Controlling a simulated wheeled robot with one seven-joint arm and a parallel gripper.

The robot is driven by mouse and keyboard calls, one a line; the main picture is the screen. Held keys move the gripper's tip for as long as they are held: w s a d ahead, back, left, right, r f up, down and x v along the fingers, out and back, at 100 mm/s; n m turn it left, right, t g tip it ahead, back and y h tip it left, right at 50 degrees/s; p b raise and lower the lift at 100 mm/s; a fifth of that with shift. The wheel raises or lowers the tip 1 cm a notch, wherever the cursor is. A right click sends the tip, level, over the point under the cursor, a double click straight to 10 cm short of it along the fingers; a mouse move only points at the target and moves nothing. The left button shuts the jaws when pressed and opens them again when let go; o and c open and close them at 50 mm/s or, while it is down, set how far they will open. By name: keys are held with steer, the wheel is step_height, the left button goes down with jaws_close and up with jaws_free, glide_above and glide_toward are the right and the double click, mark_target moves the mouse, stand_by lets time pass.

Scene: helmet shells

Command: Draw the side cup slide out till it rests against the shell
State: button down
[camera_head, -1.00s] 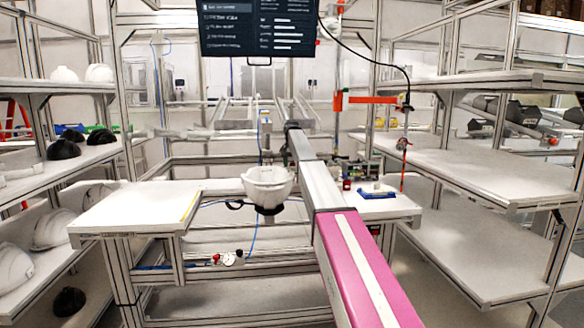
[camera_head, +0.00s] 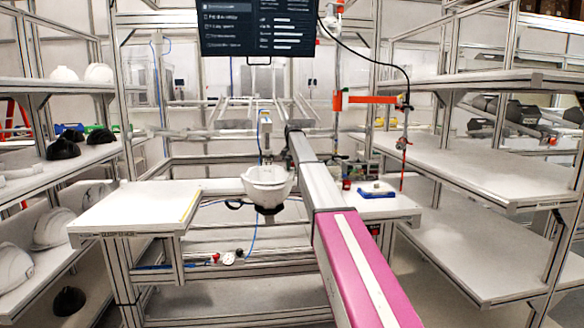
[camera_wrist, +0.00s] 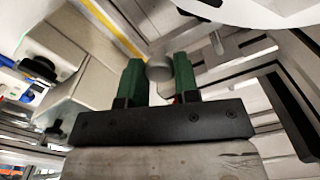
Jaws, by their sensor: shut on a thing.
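The white helmet shell (camera_head: 267,184) sits in the middle of the work station in the head view, with a dark holder under it. Part of a smooth white surface, probably the shell (camera_wrist: 265,10), shows at the top right of the wrist view. My gripper (camera_wrist: 158,64) has two green fingers, shut on a grey round knob (camera_wrist: 159,73) between their tips. The knob is probably the handle of the side cup slide; the rest of the slide and its cup are hidden or cannot be made out. In the head view my arm hides the gripper.
A white table top (camera_head: 135,207) lies left of the shell. A smaller one to the right bears a blue item (camera_head: 377,190). Shelves stand on both sides. An upright fixture (camera_head: 265,130) stands just behind the shell, and a screen (camera_head: 257,30) hangs above.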

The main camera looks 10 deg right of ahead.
steer(key=c, duration=0.8)
jaws_free()
steer(key=shift+w, duration=0.1)
steer(key=shift+c, duration=0.2)
steer(key=shift+r, duration=0.1)
step_height(320, 180, up, 11)
steer(key=shift+f, duration=0.2)
